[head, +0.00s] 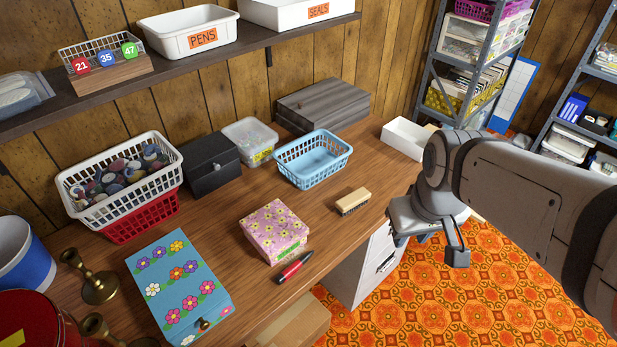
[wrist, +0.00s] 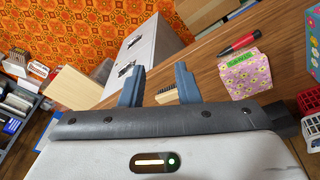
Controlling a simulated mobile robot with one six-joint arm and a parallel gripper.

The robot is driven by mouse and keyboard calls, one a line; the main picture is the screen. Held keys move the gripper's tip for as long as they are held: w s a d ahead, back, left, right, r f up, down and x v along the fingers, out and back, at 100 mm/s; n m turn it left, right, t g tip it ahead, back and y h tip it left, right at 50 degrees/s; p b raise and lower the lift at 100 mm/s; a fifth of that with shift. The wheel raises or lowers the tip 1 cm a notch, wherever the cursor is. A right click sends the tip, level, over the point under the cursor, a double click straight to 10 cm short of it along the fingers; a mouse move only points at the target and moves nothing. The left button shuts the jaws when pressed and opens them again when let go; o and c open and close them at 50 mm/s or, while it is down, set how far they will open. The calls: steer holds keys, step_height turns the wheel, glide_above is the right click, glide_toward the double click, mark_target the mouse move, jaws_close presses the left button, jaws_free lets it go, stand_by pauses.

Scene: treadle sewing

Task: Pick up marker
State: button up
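The marker (head: 295,268), red with a dark end, lies on the wooden desk near its front edge, in front of the pink flowered box (head: 274,231). It also shows in the wrist view (wrist: 238,44), at the upper right beside that box and to the right of both fingers. My gripper (wrist: 160,68) is open, with its two blue-grey fingers apart and nothing held between them.
A brush (head: 353,201), a blue basket (head: 313,159) and a blue flowered box (head: 179,287) stand on the desk. Brass candlesticks (head: 92,280) are at the left. A shelf (head: 200,60) overhangs the back. A cardboard box (head: 297,325) sits below the front edge.

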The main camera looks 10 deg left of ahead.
steer(key=w+a+f+n+g+b, duration=0.1)
steer(key=w+a+f+n, duration=0.3)
steer(key=n, duration=0.3)
steer(key=w+a+f+n+b, duration=0.2)
steer(key=a+f+n, duration=0.1)
steer(key=a+n, duration=0.3)
steer(key=n+g+b, duration=0.1)
steer(key=n+b, duration=0.1)
steer(key=n, duration=1)
glide_toward(304, 257)
steer(key=shift+w+d+f, duration=0.15)
steer(key=shift+d+f, duration=0.05)
steer(key=shift+f, duration=0.1)
steer(key=shift+a+f, duration=0.2)
steer(key=shift+f, duration=0.5)
step_height(304, 257, down, 7)
steer(key=shift+a+r, duration=0.1)
steer(key=shift+c, duration=0.3)
jaws_close()
